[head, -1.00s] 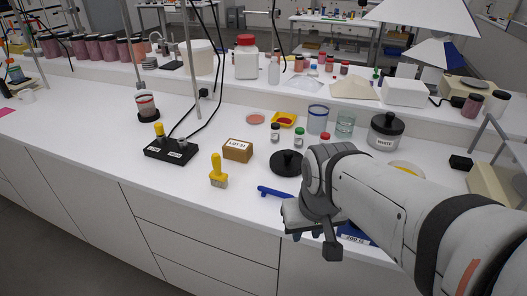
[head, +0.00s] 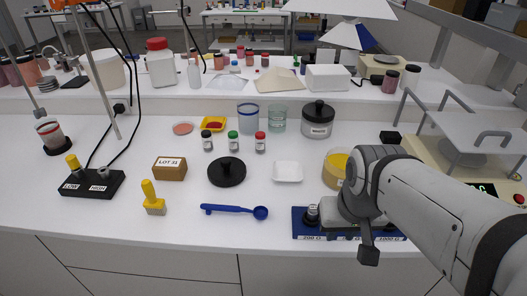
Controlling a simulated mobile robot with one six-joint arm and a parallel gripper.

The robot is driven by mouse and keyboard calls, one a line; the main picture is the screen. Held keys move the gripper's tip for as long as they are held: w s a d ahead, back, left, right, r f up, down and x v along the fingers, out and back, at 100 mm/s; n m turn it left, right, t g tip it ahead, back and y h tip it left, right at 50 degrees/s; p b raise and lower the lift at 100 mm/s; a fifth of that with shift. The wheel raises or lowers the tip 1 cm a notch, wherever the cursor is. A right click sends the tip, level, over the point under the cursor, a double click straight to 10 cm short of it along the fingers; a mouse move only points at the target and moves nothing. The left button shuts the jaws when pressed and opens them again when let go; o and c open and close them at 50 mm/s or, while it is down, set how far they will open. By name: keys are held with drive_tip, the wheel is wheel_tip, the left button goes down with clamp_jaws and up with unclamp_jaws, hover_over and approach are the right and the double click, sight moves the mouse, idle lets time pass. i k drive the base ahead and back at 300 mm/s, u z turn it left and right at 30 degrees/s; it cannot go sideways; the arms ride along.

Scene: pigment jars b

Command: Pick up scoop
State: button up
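The blue scoop (head: 228,210) lies flat on the white bench near its front edge. Its handle points left and its round bowl is at the right end. My gripper (head: 366,250) is to the right of the scoop, apart from it, in front of a blue tray with weights (head: 300,231). The arm hides much of that tray, and the fingers are mostly hidden, so I cannot tell whether they are open or shut. Nothing covers the scoop.
A black round lid (head: 227,172) lies behind the scoop, and a white weighing dish (head: 288,172) lies behind it to the right. A yellow-handled brush (head: 153,198) stands to its left. A bowl of yellow powder (head: 336,166) is beside my arm. Bench around the scoop is clear.

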sight(260, 213)
drive_tip(key=z, duration=1.05)
drive_tip(key=k, duration=1.95)
drive_tip(key=u, duration=0.85)
drive_tip(key=i, duration=1.7)
drive_tip(key=u, duration=0.1)
